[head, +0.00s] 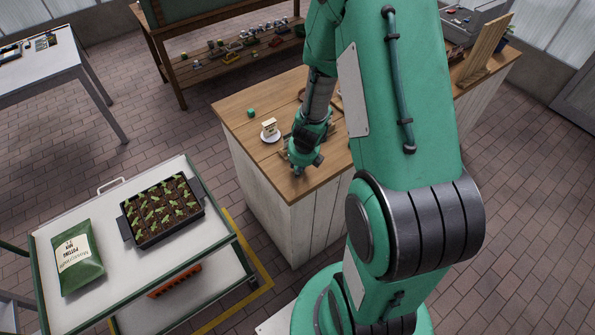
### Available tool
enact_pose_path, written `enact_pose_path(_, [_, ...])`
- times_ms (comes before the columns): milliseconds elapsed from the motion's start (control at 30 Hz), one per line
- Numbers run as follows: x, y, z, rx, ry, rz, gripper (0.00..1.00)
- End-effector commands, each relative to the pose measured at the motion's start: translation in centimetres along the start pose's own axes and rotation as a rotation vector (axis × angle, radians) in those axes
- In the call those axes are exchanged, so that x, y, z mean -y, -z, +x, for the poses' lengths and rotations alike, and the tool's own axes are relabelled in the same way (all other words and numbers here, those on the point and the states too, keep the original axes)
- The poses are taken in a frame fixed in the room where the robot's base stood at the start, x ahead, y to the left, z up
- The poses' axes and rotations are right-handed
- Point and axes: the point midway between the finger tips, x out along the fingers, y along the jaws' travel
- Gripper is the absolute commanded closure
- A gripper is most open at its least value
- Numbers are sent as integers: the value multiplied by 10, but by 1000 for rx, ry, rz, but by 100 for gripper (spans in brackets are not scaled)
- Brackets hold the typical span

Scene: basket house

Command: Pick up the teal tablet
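My gripper (299,171) hangs over the near left part of the wooden counter (240,104), pointing down close to its front edge. Its fingers are small and dark here, and I cannot tell whether they are open or shut, or whether anything is between them. No flat teal tablet can be made out for certain. A small green object (251,112) stands near the counter's left edge, apart from my gripper; it looks more like a short block. My green arm hides much of the counter's middle.
A white saucer (270,137) with a small pale item stands left of my gripper. A cart (107,205) at the lower left holds a seedling tray (150,237) and a green bag (80,285). A wooden board (487,47) stands at the counter's far end.

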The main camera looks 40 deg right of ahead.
Motion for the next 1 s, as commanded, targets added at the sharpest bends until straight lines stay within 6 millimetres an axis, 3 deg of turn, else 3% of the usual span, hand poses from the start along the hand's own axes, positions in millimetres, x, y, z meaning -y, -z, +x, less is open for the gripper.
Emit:
enact_pose_path(467, [0,-1,-4,0,0,0,89])
enact_pose_path(1000, [0,-9,-37,0,0,0,89])
